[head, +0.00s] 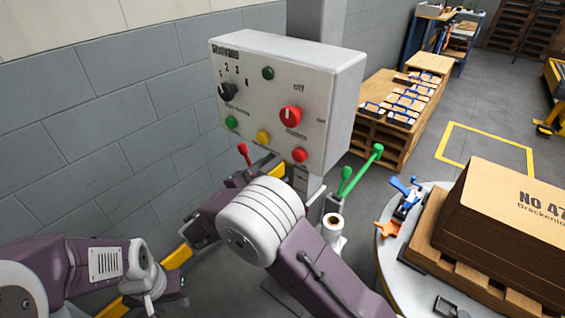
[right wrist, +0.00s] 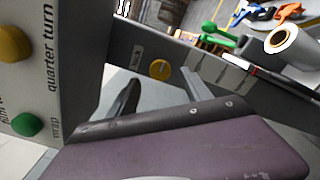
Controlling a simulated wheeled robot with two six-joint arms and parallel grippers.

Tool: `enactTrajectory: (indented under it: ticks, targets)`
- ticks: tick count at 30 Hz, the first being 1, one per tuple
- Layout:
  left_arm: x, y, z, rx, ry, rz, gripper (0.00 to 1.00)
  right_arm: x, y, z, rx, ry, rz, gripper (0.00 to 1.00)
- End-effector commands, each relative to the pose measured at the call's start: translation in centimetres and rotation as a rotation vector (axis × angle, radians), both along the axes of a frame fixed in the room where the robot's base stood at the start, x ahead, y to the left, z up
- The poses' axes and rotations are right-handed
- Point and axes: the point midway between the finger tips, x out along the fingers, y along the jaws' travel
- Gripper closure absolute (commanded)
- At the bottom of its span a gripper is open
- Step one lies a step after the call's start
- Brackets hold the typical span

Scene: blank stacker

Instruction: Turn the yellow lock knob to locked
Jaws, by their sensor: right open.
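The yellow lock knob (right wrist: 160,69) is a small round dial on a grey upright surface, with a small label beside it, in the right wrist view. It appears beyond and between the fingers of my right gripper (right wrist: 161,92), which is open and empty. No finger visibly touches it. In the head view my right arm blocks the area below the control box, and I cannot make out the knob there. My left gripper (head: 168,292) is low at the left in the head view, too small and partly hidden to tell its jaws.
A control box (head: 230,75) with a red dial, black dial and coloured buttons hangs just above my right arm. Green-knobbed levers (head: 362,167) and a white roll (head: 333,224) stand to the right. A round table (head: 388,250) carries a pallet of cardboard (head: 500,215).

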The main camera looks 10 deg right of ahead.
Motion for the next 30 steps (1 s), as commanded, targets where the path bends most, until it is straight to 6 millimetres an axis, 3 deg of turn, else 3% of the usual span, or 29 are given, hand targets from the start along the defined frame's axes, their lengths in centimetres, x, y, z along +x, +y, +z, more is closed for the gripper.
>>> enactTrajectory:
  ticks: [6, 17, 23, 30]
  targets:
    - [0.0, 0.0, 0.0, 0.0, 0.0, 0.0, 0.64, 2.3, -3.0, 0.0, 0.0, 0.001, -0.003, 0.43]
    - [0.0, 0.0, 0.0, 0.0, 0.0, 0.0, 0.64, 2.9, -3.7, 0.0, 0.0, 0.001, -0.001, 0.43]
    - [0.0, 0.0, 0.0, 0.0, 0.0, 0.0, 0.64, 2.8, -3.7, 0.0, 0.0, 0.001, -0.001, 0.98]
    - [0.0, 0.0, 0.3, 0.0, 0.0, 0.0, 0.64, 2.8, -3.7, 0.1, -0.01, 0.015, -0.001, 1.0]
